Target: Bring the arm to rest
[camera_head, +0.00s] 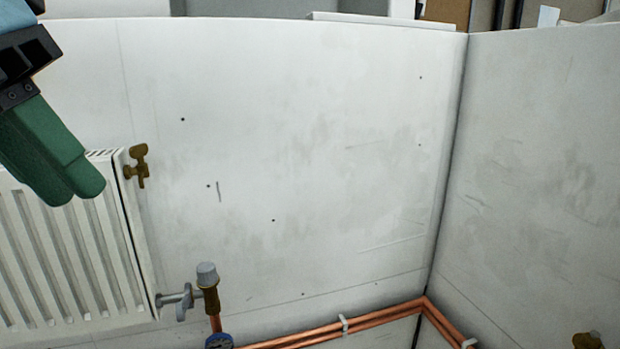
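My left gripper (72,192) hangs in from the upper left on its arm. Its two green fingers point down and to the right and lie side by side with no gap visible and nothing seen between them. It is in front of the upper part of a white panel radiator (85,245) and hides some of its top and fins. I cannot tell how far the fingers are from the radiator. My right gripper is out of view.
A brass valve (138,166) sticks out at the radiator's upper right. A grey-capped valve (207,275) and a blue gauge (219,341) are below. Copper pipes (385,312) run along the wall's foot into the corner.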

